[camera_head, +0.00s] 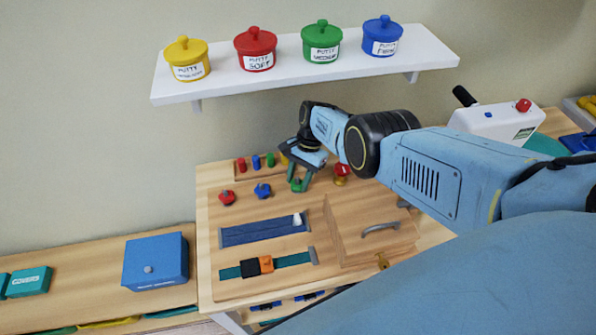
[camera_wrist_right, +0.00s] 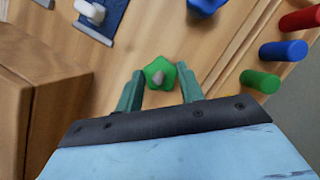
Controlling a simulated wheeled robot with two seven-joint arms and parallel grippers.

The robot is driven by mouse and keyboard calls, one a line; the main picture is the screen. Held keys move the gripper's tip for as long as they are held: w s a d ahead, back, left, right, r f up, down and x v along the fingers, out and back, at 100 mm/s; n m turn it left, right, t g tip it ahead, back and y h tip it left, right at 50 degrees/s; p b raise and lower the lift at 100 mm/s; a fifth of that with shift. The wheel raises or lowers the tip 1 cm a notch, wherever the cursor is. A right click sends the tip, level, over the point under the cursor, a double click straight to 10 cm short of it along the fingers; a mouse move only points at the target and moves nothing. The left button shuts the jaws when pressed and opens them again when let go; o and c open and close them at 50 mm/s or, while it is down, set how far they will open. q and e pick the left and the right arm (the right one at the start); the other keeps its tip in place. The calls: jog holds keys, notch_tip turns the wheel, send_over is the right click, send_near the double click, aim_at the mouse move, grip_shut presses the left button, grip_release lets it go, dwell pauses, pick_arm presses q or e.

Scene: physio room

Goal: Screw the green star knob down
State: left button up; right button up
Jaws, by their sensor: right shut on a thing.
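The green star knob (camera_head: 297,185) is on the wooden board (camera_head: 215,276), at the right end of a row with a red star knob (camera_head: 227,197) and a blue star knob (camera_head: 263,190). In the right wrist view the green knob (camera_wrist_right: 159,74) sits between the fingertips of my right gripper (camera_wrist_right: 160,92), with a grey stud end at its centre. My right gripper (camera_head: 301,186) points down at the board and is shut on the green knob. The thread under the knob is hidden. My left gripper is not in view.
Red, blue and green pegs (camera_head: 256,162) stand behind the knobs. A red-topped brass part (camera_head: 342,173) is close to the right of my gripper. A wooden box with a handle (camera_head: 375,240) stands at the front right. A shelf with putty pots (camera_head: 300,82) hangs above.

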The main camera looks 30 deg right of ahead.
jog(key=m+t+p, duration=0.1)
jog(key=m+p, duration=0.1)
jog(key=r+m+p, duration=0.1)
jog(key=m+p, duration=0.1)
jog(key=shift+w+d+m+t, duration=0.1)
jog(key=shift+m+t, duration=0.2)
jog(key=shift+t, duration=0.1)
jog(key=shift+f+m+t+p, duration=0.2)
jog(key=shift+m+t+p, duration=0.7)
jog(key=shift+m+p, duration=1)
jog(key=shift+m, duration=0.5)
jog(key=o, duration=0.8)
jog(key=shift+o, duration=1.1)
jog(key=shift+s+f, duration=0.15)
jog(key=shift+s, duration=0.1)
jog(key=shift+b, duration=0.3)
